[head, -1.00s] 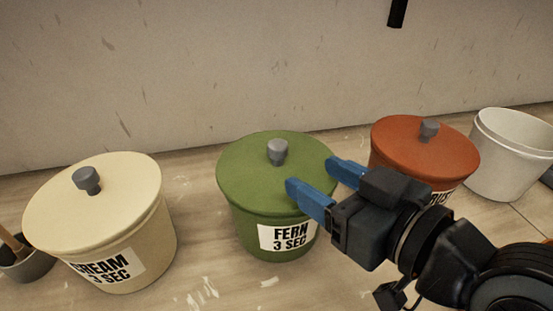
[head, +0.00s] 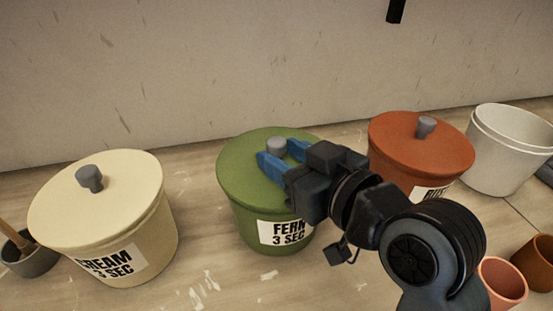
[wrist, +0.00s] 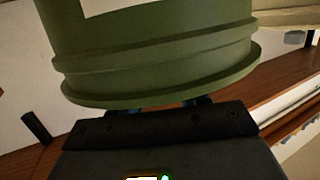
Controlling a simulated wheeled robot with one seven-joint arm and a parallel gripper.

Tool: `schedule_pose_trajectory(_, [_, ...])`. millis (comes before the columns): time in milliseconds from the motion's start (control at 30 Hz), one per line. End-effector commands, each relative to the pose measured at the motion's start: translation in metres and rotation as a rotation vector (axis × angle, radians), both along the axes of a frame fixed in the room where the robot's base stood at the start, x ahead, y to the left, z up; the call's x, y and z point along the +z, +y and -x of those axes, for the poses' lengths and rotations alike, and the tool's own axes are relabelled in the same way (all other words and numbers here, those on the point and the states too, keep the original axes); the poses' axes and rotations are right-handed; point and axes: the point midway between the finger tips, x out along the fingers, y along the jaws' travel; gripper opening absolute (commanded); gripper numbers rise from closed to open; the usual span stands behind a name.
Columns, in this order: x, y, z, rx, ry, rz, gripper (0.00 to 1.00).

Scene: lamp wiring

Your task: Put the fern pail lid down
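The green fern pail (head: 245,225) stands on the bench with its green lid (head: 240,165) lying on its top. A label on the pail reads FERN 3 SEC. The lid has a grey knob (head: 277,145) in its middle. My gripper (head: 278,152) is over the lid, its two blue fingers apart and close to the knob, one on each side of its near part. I cannot tell whether they touch it. In the wrist view, the fern pail (wrist: 150,45) and its lid rim fill the upper part, and the knob is hidden.
A cream pail with its lid (head: 105,190) stands at left, with a small grey pot (head: 35,262) beside it. A rust-red lidded pail (head: 420,145) and an open white pail (head: 510,150) stand at right. Terracotta pots (head: 503,283) are at lower right. The wall is behind.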

Motion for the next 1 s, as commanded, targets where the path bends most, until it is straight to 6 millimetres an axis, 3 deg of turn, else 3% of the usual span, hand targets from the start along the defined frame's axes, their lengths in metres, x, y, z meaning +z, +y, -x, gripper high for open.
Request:
schedule_pose_trajectory(433, [0.000, 0.000, 0.000, 0.000, 0.000, 0.000, 0.01])
schedule_pose_trajectory(767, [0.002, 0.000, 0.000, 0.000, -0.001, -0.001, 0.00])
schedule_pose_trajectory(1000, [0.018, 0.000, 0.000, -0.001, -0.001, 0.000, 0.00])
